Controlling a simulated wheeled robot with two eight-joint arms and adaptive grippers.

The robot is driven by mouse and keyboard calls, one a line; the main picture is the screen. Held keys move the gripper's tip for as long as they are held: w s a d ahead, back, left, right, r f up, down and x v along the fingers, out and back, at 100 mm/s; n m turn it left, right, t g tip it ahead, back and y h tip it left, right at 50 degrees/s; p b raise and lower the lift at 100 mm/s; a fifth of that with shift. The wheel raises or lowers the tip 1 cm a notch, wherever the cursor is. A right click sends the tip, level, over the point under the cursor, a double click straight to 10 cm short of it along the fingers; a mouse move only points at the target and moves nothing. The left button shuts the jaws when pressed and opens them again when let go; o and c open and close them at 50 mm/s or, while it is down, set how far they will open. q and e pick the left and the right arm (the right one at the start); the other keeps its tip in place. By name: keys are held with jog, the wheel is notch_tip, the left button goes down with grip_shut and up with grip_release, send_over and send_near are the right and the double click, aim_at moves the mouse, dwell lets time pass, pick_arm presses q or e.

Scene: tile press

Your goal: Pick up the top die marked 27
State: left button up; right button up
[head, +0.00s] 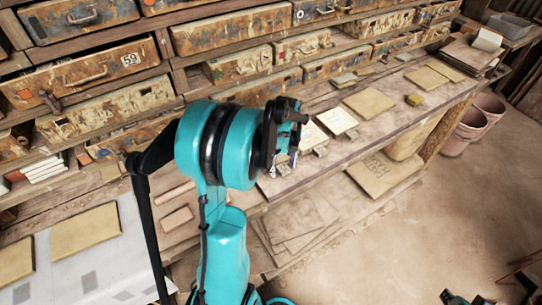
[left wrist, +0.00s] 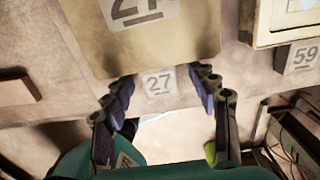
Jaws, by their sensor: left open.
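In the left wrist view a tan block-shaped die (left wrist: 185,35) carries a white label at the top edge, cut off but reading like 27. A second label marked 27 (left wrist: 159,82) is on the pale surface just below the die's near edge. My left gripper (left wrist: 165,78) is open, its fingertips at that near edge, one either side of the label, with nothing held. In the head view my left gripper (head: 284,158) hangs over the bench and hides what is beneath it. My right gripper (head: 462,298) shows only as a dark part at the bottom edge.
In the left wrist view another pale block (left wrist: 275,20) stands at the right above a label marked 59 (left wrist: 304,57). In the head view the bench (head: 345,150) holds several tan tiles and pale pieces. Worn drawers (head: 235,65) line the back. Pots (head: 470,125) stand beyond the bench.

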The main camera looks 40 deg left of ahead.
pick_arm(q)
jog(key=shift+r, duration=0.1)
grip_shut()
jog(key=shift+r, duration=0.1)
